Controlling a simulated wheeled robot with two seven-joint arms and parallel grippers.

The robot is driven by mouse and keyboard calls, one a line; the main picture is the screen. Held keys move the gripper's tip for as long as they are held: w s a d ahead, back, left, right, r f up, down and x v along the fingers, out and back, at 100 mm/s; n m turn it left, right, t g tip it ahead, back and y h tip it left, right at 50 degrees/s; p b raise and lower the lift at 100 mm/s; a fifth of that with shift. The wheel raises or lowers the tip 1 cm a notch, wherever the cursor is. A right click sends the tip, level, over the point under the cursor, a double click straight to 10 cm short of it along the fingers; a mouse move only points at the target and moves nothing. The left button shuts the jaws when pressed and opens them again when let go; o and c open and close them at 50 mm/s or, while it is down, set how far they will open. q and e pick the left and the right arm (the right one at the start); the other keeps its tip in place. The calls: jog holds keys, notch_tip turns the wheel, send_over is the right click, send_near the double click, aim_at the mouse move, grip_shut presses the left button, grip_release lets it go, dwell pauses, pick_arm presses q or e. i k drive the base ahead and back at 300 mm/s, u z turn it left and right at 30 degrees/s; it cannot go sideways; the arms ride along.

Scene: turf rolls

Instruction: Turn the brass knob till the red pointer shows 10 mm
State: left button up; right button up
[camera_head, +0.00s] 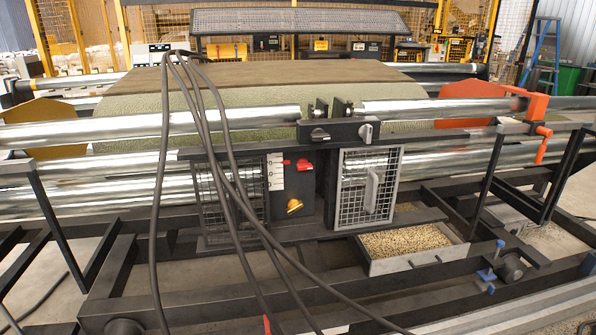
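The brass knob (294,206) sits low on a dark panel (311,200) in the middle of the machine. Above it is the red pointer (303,165), whose tip points left at a white scale (276,171) near the scale's upper part. The scale's marks are too small to read, so I cannot tell the value shown. Neither of my grippers is in view. Nothing is touching the knob.
Dark cables (213,150) hang in front of the left mesh guard (228,190), close to the knob. A mesh door with a handle (371,190) stands right of the panel. Steel rollers (90,130) run across above. A tray of granules (407,243) sits below right.

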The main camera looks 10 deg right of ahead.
aim_at(293, 204)
jog(key=z, duration=0.75)
jog(key=i, duration=1.35)
jog(key=u, duration=0.75)
jog(key=k, duration=0.5)
jog(key=u, duration=2.1)
jog(key=i, duration=1.3)
jog(key=z, duration=1.95)
